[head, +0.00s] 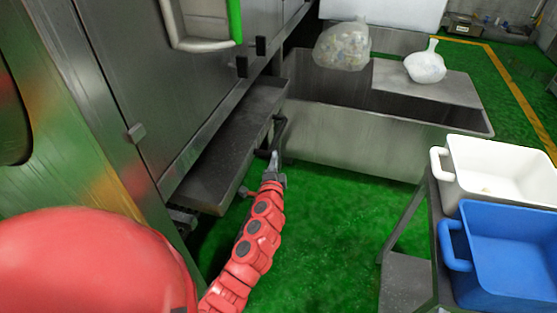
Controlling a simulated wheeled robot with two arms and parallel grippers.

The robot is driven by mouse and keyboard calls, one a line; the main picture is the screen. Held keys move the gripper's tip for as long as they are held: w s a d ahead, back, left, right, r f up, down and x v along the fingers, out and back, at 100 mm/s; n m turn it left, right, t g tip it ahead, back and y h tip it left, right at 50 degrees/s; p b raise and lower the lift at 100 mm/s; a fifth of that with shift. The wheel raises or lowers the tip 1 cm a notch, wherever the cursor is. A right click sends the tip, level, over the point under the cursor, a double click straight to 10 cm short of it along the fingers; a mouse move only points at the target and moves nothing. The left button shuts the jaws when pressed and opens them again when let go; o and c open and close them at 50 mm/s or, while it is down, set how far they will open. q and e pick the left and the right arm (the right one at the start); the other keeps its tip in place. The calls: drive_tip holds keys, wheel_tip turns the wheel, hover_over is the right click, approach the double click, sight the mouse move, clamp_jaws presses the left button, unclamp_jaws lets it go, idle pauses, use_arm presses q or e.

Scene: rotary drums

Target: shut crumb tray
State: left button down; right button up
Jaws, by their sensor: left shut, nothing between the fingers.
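The crumb tray (228,150) is a long, shallow dark metal tray low on the side of the steel machine. It sticks out from under the machine's wall, so it stands at least partly open. A dark bar handle (279,132) is on its outer edge near the far end. My left arm is red and reaches in from the bottom. My left gripper (273,161) is shut and empty at the lower end of the handle; I cannot tell whether it touches. My right gripper is not in view.
A steel trough (350,140) stands beyond the tray, with a clear bag (343,46) and a white bag (425,66) by it. White (500,165) and blue (505,250) bins stand on a stand at right. Green floor (325,235) is clear between.

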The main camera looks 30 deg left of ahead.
use_arm(q)
drive_tip(key=a, duration=0.3)
drive_tip(key=s+a, duration=0.1)
drive_tip(key=a, duration=0.2)
drive_tip(key=s+a, duration=0.1)
drive_tip(key=a, duration=0.2)
drive_tip(key=shift+s+p, duration=0.15)
drive_tip(key=shift+p, duration=0.25)
